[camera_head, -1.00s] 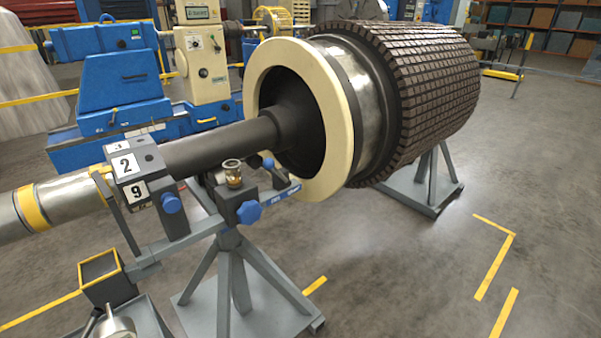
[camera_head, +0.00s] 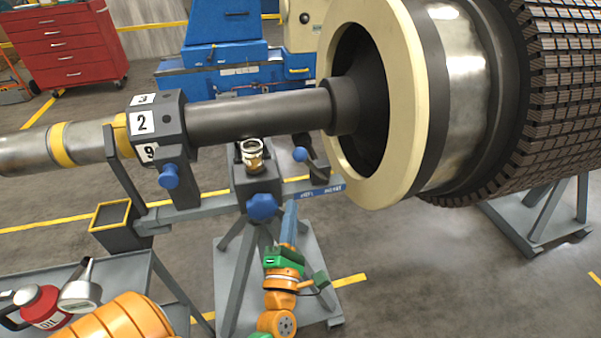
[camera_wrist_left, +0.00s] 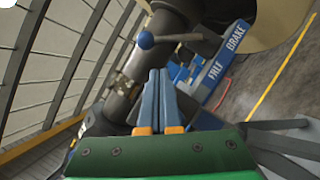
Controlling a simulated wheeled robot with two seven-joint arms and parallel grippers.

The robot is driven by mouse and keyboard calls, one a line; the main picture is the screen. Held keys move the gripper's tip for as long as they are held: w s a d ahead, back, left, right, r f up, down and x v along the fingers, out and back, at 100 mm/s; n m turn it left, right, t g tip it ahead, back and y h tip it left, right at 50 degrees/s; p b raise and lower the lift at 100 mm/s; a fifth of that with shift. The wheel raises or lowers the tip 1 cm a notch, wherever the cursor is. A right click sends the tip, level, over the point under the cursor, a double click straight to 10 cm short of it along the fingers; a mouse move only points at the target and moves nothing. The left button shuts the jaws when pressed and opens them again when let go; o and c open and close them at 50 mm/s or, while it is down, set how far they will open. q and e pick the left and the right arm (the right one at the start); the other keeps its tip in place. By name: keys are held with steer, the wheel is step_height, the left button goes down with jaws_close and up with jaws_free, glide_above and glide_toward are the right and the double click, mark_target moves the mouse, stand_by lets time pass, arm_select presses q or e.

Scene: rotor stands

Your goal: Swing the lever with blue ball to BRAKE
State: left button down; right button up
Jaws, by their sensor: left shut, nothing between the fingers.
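The lever's blue ball (camera_head: 300,155) sits beside the dark shaft, on a short dark arm, above the FREE end of the blue label plate (camera_head: 326,189). In the left wrist view the blue ball (camera_wrist_left: 146,40) is just beyond the fingertips, with the lever arm running right from it. That view shows the label plate (camera_wrist_left: 225,54), reading FREE nearer and BRAKE farther. My left gripper (camera_head: 291,208) has a green body and blue fingers; it is below the ball, apart from it. Its fingers (camera_wrist_left: 158,72) are shut together and empty. My right gripper is not in view.
A blue knob (camera_head: 262,207) and a brass-and-glass cup (camera_head: 252,154) are left of my fingers. A second blue knob (camera_head: 169,176) hangs under the numbered block (camera_head: 156,130). The cream-rimmed rotor (camera_head: 410,120) stands close on the right. A cart with oil cans (camera_head: 45,305) is lower left.

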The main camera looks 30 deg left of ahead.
mark_target(312, 167)
arm_select(q)
steer(key=p+x, duration=0.2)
steer(key=x, duration=0.8)
steer(key=shift+w, duration=0.1)
